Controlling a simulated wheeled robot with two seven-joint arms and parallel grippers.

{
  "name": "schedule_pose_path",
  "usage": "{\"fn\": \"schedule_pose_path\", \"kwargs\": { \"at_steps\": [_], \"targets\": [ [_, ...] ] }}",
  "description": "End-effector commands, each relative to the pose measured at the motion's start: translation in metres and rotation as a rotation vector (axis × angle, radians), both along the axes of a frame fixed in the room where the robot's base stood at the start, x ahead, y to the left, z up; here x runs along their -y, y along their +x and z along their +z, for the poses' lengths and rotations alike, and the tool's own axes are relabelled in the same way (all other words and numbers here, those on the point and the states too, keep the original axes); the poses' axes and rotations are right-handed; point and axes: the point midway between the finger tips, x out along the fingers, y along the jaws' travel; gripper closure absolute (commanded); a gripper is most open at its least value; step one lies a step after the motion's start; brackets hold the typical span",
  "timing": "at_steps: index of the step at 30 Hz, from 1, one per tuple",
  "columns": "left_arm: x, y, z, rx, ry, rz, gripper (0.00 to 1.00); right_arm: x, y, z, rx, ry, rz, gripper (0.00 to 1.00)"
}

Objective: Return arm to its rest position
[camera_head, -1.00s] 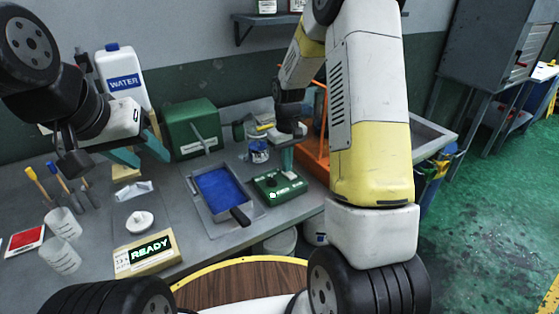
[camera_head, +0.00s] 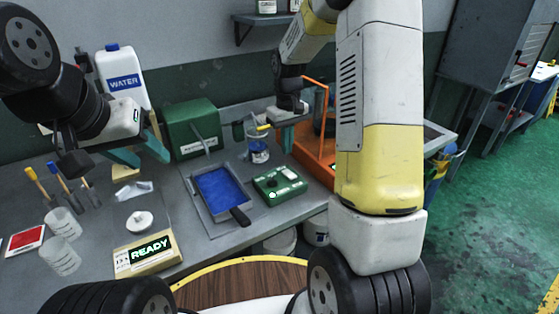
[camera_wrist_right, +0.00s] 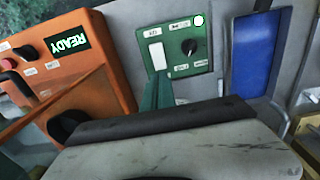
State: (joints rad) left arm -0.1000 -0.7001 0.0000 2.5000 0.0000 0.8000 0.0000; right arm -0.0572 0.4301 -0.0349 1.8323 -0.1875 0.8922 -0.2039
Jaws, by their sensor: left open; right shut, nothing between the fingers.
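My right arm comes up on the right of the head view and bends back over the bench. Its gripper (camera_head: 286,118) is above the back of the bench, behind and above the green control box (camera_head: 279,186), apart from it. In the right wrist view the teal fingers (camera_wrist_right: 158,92) are together with nothing held, in front of the green box (camera_wrist_right: 178,52). My left gripper (camera_head: 139,154) is open and empty above the left part of the bench, with its two teal fingers spread.
A blue tray (camera_head: 219,188) lies left of the green box. An orange frame (camera_head: 312,140) stands right of it; an orange unit with a READY screen (camera_wrist_right: 66,45) shows in the wrist view. A water bottle (camera_head: 122,82), beakers and a READY timer (camera_head: 146,254) stand left.

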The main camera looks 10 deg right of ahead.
Motion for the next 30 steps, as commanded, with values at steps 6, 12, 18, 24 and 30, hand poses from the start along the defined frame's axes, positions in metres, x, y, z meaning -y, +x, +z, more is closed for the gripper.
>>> {"fn": "schedule_pose_path", "kwargs": {
  "at_steps": [6, 12, 18, 24, 30],
  "targets": [
    [0.0, 0.0, 0.0, 0.0, 0.0, 0.0, 0.58, 0.0, 0.0, 0.0, 0.0, 0.0, 0.0, 1.0],
    [0.0, 0.0, 0.0, 0.0, 0.0, 0.0, 0.58, -0.001, -0.013, 0.027, 0.043, 0.017, -0.023, 1.0],
    [0.0, 0.0, 0.0, 0.0, 0.0, 0.0, 0.58, -0.004, -0.062, 0.094, 0.164, 0.071, -0.092, 1.0],
    [0.0, 0.0, 0.0, 0.0, 0.0, 0.0, 0.58, -0.009, -0.125, 0.144, 0.29, 0.137, -0.163, 1.0],
    [0.0, 0.0, 0.0, 0.0, 0.0, 0.0, 0.58, -0.015, -0.19, 0.169, 0.409, 0.208, -0.228, 1.0]
  ]
}}
